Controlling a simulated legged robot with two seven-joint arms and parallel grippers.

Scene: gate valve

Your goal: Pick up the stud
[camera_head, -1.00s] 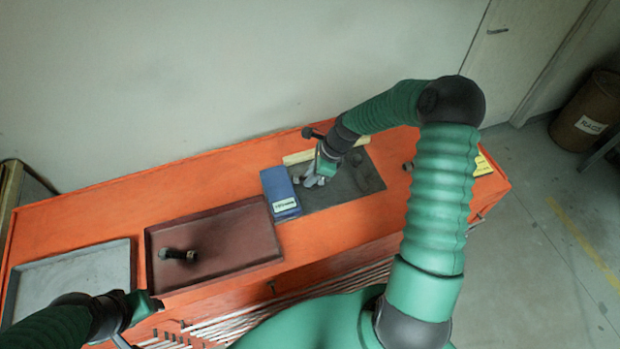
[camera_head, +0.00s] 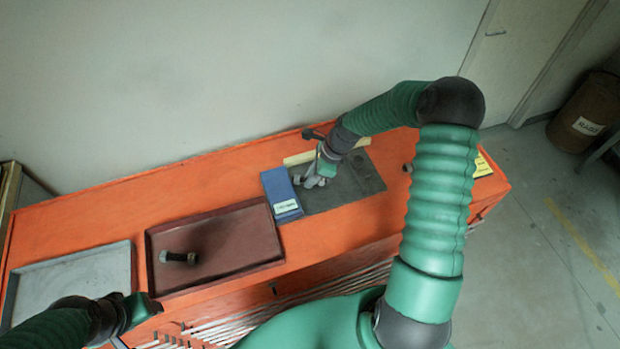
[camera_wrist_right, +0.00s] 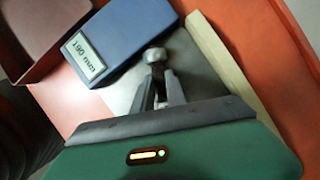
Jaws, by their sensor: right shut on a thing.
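My right gripper (camera_head: 314,178) is over the dark grey mat (camera_head: 350,185) on the orange bench. In the right wrist view its fingers (camera_wrist_right: 160,82) are shut on a grey metal piece with a rounded end, which I take for the stud (camera_wrist_right: 155,55). Most of the stud is hidden by the fingers, and I cannot tell whether it is clear of the mat. A dark bolt-like piece (camera_head: 180,257) lies in the brown tray (camera_head: 235,225). My left gripper (camera_head: 125,335) is at the lower left, too partly seen to tell its jaws.
A blue block (camera_head: 281,193) with a "190 mm" label lies close left of the right gripper. A pale wooden strip (camera_head: 300,157) lies behind. A grey tray (camera_head: 75,275) is at the left. A yellow label (camera_head: 482,166) is at the right end.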

